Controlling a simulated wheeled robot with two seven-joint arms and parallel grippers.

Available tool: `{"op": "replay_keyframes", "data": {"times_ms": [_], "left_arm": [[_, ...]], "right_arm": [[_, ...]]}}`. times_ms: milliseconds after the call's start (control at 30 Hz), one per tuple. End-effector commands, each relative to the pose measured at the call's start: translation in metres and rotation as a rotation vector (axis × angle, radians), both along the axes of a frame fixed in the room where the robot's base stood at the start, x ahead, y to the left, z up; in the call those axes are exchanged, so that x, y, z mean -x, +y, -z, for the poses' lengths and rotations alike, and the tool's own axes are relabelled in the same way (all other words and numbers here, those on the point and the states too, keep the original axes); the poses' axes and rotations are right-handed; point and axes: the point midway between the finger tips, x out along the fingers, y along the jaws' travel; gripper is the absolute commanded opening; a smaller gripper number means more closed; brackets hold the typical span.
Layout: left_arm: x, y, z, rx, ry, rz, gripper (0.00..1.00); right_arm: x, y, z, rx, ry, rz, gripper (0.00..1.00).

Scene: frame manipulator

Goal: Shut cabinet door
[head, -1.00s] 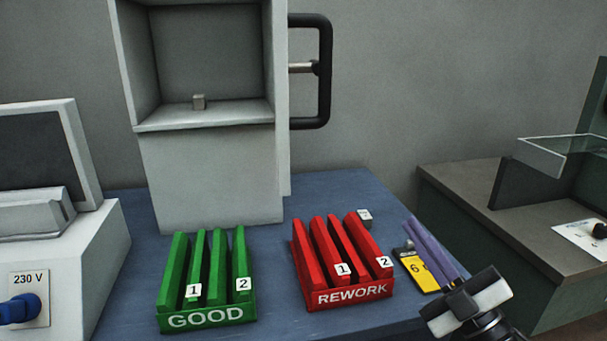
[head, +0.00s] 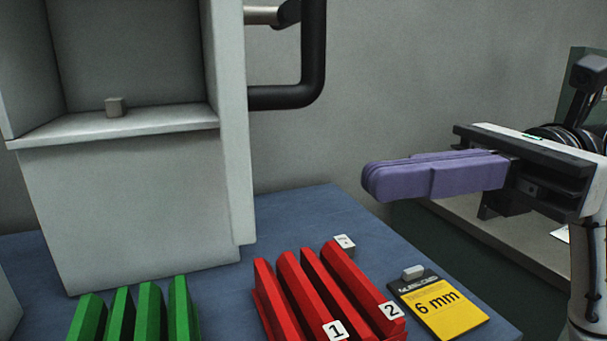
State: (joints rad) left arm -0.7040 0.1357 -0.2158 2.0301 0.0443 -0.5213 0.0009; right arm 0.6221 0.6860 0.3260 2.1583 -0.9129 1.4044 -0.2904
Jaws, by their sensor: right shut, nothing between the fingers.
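The grey cabinet (head: 140,200) stands on the blue table at the left of the head view. Its front compartment is open, and a small grey block (head: 115,107) sits on its ledge. A black bar handle (head: 313,60) stands out from the cabinet's right side, cut off by the top edge. My right gripper (head: 372,183) has purple fingers, shut with nothing between them. It points left, to the right of the handle and apart from it, above the table's right edge. My left gripper is not in view.
A red rack (head: 262,315) with numbered slots and a green rack (head: 130,318) stand at the front of the blue table (head: 325,215). A yellow 6 mm card (head: 445,310) lies to the right. A small grey cube (head: 344,243) lies behind the red rack.

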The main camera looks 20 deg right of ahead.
Motion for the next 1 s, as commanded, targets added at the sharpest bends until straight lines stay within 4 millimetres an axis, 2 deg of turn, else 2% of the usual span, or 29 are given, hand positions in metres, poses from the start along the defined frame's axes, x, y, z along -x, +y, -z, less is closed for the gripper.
{"op": "replay_keyframes", "data": {"times_ms": [33,200,400,600,1000], "left_arm": [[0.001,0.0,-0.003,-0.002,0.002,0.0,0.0],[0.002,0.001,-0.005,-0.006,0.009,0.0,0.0],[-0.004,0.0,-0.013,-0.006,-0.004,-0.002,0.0],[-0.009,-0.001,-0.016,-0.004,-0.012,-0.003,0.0],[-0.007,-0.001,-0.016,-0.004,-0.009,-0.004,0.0]], "right_arm": [[0.0,0.012,-0.003,-0.001,-0.001,-0.005,0.0],[-0.002,0.046,-0.003,-0.002,0.0,-0.005,0.0],[-0.005,0.072,-0.002,-0.003,0.002,-0.003,0.0],[-0.006,0.08,-0.001,-0.003,0.002,0.0,0.0],[-0.008,0.082,-0.001,-0.002,0.003,0.005,0.0]]}}
